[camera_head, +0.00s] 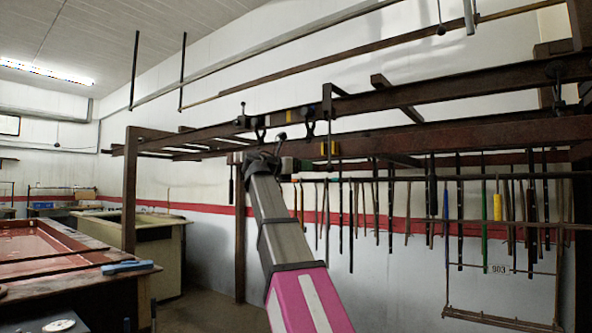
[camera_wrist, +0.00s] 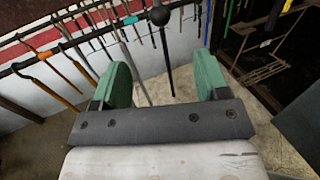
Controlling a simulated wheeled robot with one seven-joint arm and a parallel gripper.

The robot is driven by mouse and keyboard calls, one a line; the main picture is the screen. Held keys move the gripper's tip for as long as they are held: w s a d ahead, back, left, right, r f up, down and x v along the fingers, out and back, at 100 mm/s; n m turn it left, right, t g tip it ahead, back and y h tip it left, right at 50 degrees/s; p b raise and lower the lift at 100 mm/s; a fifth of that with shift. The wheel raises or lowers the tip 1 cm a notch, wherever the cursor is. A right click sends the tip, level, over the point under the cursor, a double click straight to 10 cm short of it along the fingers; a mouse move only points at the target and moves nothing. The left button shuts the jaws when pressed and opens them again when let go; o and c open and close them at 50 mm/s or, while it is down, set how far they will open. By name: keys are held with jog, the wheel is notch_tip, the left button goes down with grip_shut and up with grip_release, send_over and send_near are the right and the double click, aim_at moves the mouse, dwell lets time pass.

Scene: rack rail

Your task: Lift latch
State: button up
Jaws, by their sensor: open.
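In the wrist view, my gripper (camera_wrist: 163,78) is open, with its two green-padded fingers set wide apart. A dark lever with a black ball knob (camera_wrist: 159,16) shows between and beyond the fingertips; I take it to be the latch. Its rod runs down into the gap in the picture, and no contact with the fingers shows. In the head view, my arm reaches up to the rack rail, and my gripper (camera_head: 264,161) is small and dark at its end. A small dark knob (camera_head: 281,137) shows just above and right of it. Which rail fitting it belongs to is unclear.
The dark rack rail (camera_head: 450,137) crosses the upper right, with several clamp-like fittings on it. Many long tools hang below it along the wall, including a yellow-handled one (camera_head: 497,207). A reddish workbench (camera_head: 70,268) stands at left. Open floor lies between bench and rack.

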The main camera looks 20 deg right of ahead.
aim_at(330, 166)
jog(key=x, duration=1.3)
jog(key=shift+w+d+f, duration=0.1)
jog(key=shift+d, duration=0.15)
jog(key=c, duration=0.9)
jog(key=shift+o, duration=0.3)
